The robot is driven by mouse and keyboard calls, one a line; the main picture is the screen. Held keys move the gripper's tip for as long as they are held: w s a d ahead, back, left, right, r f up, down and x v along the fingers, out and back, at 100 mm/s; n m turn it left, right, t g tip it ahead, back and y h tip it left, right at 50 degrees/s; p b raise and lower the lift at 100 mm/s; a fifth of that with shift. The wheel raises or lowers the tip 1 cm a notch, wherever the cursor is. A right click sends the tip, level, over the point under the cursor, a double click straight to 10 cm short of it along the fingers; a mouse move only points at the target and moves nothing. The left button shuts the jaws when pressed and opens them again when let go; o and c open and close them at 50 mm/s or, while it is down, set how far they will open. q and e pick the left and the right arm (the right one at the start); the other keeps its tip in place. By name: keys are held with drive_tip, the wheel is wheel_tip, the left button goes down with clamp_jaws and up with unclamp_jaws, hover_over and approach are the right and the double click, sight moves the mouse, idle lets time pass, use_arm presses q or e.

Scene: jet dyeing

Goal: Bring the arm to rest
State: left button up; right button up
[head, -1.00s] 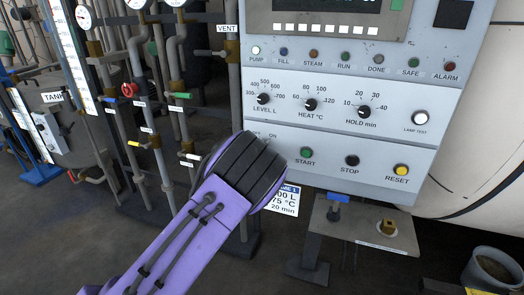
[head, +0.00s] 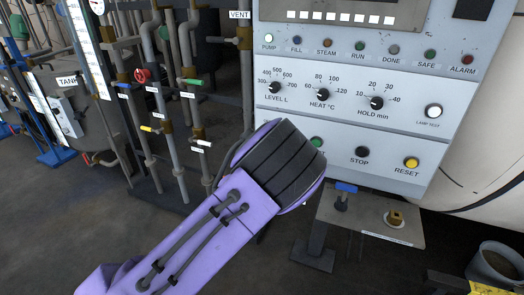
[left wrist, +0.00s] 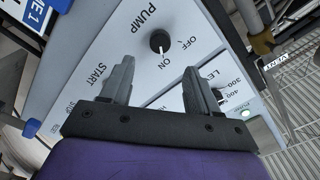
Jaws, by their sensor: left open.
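My left arm's purple forearm with its black ribbed wrist comes in from the bottom left in the head view and stands in front of the panel's lower left. Its fingers are hidden there. In the left wrist view my left gripper (left wrist: 157,88) is open and empty, its two grey fingers apart in front of the control panel (head: 330,120). The black PUMP knob (left wrist: 160,41) shows beyond the fingers, its white mark towards ON. The fingers appear clear of the knob, but the exact gap cannot be told. My right gripper is not in view.
The green START button (head: 316,142) is partly covered by my wrist; STOP (head: 362,151) and RESET (head: 411,163) are clear. A small metal table (head: 370,217) with a blue-handled valve stands below. Pipes with coloured valves are at left. A bucket (head: 497,262) stands bottom right.

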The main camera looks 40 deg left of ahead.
use_arm(q)
drive_tip(key=shift+v, duration=0.85)
drive_tip(key=s+d+f+n+g+y, duration=0.1)
drive_tip(key=s+f+n+g, duration=0.2)
drive_tip(key=s+f+n, duration=0.5)
drive_tip(key=s+f+n+g, duration=0.35)
drive_tip(key=s+f, duration=0.25)
drive_tip(key=f, duration=0.5)
drive_tip(key=s+d+f+n+g, duration=0.1)
drive_tip(key=s+d+f+g, duration=0.1)
drive_tip(key=s+f, duration=0.2)
drive_tip(key=s+d+f+n+g+h, duration=0.1)
drive_tip(key=s+d+f+g, duration=0.2)
drive_tip(key=s, duration=0.8)
drive_tip(key=s+d+f+n+g+h, duration=0.1)
drive_tip(key=s+d+f+g, duration=0.1)
drive_tip(key=s+f, duration=0.4)
drive_tip(key=shift+s+d+f+g, duration=0.15)
drive_tip(key=shift+s+d+g, duration=0.2)
drive_tip(key=shift+s+d, duration=0.55)
